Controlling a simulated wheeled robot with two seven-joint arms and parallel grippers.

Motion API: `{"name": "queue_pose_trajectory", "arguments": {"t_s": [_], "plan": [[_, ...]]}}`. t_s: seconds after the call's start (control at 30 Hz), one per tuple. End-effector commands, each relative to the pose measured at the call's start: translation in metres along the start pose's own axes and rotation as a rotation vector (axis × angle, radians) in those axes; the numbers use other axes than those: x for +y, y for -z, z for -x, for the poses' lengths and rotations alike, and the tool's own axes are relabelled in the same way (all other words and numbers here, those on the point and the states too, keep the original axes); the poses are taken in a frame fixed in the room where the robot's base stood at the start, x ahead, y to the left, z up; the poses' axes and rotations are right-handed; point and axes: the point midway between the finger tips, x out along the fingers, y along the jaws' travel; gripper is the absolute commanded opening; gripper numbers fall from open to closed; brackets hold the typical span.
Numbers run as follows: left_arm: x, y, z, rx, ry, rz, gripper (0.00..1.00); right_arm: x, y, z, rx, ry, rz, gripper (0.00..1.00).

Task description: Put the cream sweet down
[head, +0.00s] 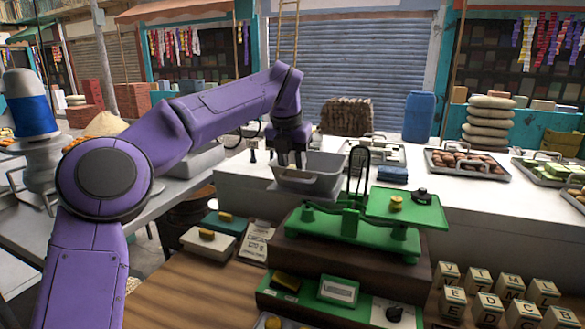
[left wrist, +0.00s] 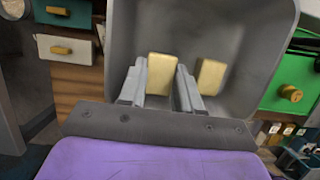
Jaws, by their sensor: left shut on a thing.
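I cannot tell whether the held sweet touches the bin floor. My right gripper is not in view.
A green balance scale (head: 350,226) stands in front of the bin, with a small yellow piece (head: 397,202) on its right pan. Teal and white boxes (head: 205,245) sit at front left, letter blocks (head: 487,308) at front right.

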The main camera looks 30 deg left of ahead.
Motion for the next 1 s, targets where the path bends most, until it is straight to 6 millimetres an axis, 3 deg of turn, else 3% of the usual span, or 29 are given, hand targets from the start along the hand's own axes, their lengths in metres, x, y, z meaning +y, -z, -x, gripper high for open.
{"name": "queue_pose_trajectory", "arguments": {"t_s": [0.1, 0.43, 0.47, 0.5, 0.87, 1.0], "plan": [[0.000, 0.004, -0.011, 0.000, 0.001, 0.000, 0.04, 0.000, 0.000, -0.001, 0.000, 0.000, 0.000, 0.43], [0.000, 0.005, -0.015, -0.001, 0.001, 0.001, 0.04, -0.001, -0.001, -0.004, 0.000, 0.000, 0.000, 0.43], [0.000, 0.005, -0.015, -0.001, 0.001, 0.001, 0.36, 0.000, -0.001, -0.004, 0.000, 0.000, 0.000, 0.43], [0.000, 0.005, -0.014, -0.001, 0.001, 0.001, 0.44, 0.000, -0.001, -0.003, 0.000, 0.000, 0.000, 0.43], [0.000, 0.003, -0.006, -0.002, 0.000, 0.001, 0.44, 0.000, 0.000, 0.000, 0.000, 0.000, 0.000, 0.43], [0.000, 0.003, 0.024, -0.006, -0.001, 0.002, 0.44, 0.000, 0.001, 0.001, 0.000, 0.000, 0.000, 0.43]]}}
